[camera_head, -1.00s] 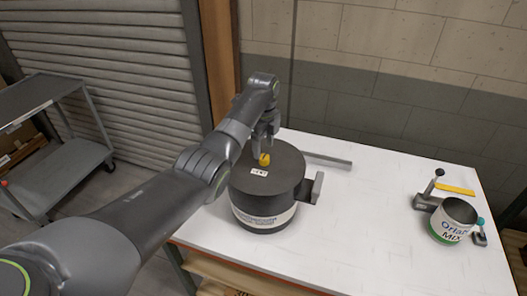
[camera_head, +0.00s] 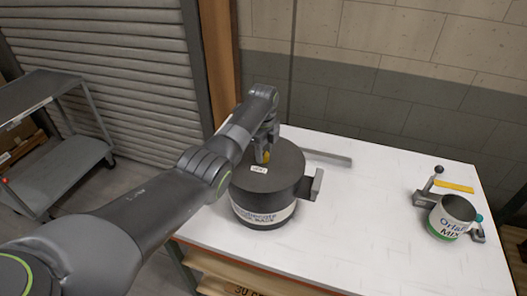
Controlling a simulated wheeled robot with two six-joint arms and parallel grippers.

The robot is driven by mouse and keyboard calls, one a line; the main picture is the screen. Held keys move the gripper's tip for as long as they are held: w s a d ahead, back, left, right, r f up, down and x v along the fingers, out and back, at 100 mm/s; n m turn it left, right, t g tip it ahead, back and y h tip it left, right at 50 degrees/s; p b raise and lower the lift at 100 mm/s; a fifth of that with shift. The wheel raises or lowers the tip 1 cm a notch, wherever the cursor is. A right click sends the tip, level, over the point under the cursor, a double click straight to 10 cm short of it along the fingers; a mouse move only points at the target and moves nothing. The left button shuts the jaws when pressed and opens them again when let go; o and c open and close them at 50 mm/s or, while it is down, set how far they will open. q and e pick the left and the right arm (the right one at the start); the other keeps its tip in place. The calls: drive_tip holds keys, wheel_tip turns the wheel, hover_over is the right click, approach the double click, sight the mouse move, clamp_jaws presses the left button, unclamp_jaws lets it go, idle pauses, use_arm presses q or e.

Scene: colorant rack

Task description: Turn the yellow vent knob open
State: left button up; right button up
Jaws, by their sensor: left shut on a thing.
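The yellow vent knob (camera_head: 266,157) sits on the top of a dark round drum (camera_head: 287,163) that stands on the white table. My left gripper (camera_head: 264,150) reaches down over the knob and is shut on it. The fingers hide part of the knob. A small white label (camera_head: 259,170) lies on the drum top in front of the knob. The right gripper is not in view.
A grey bar (camera_head: 327,158) lies behind the drum, and a grey block (camera_head: 316,185) juts from the drum's right side. A paint can (camera_head: 447,224) stands at the table's right in a holder with a lever (camera_head: 436,177). A yellow strip (camera_head: 455,187) lies behind it. The table middle (camera_head: 370,220) is clear.

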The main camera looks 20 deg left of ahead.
use_arm(q)
drive_tip(key=shift+r+n, duration=0.1)
drive_tip(key=shift+n, duration=0.3)
drive_tip(key=n+p, duration=0.2)
drive_tip(key=shift+r+n, duration=0.1)
drive_tip(key=shift+n, duration=0.3)
drive_tip(key=n+p, duration=0.1)
drive_tip(key=n, duration=0.3)
drive_tip(key=shift+n, duration=0.3)
drive_tip(key=n+p, duration=0.1)
drive_tip(key=n, duration=0.4)
drive_tip(key=shift+p, duration=0.3)
drive_tip(key=n, duration=0.4)
drive_tip(key=shift+n+p, duration=0.3)
drive_tip(key=o, duration=1)
drive_tip(key=shift+s, duration=0.1)
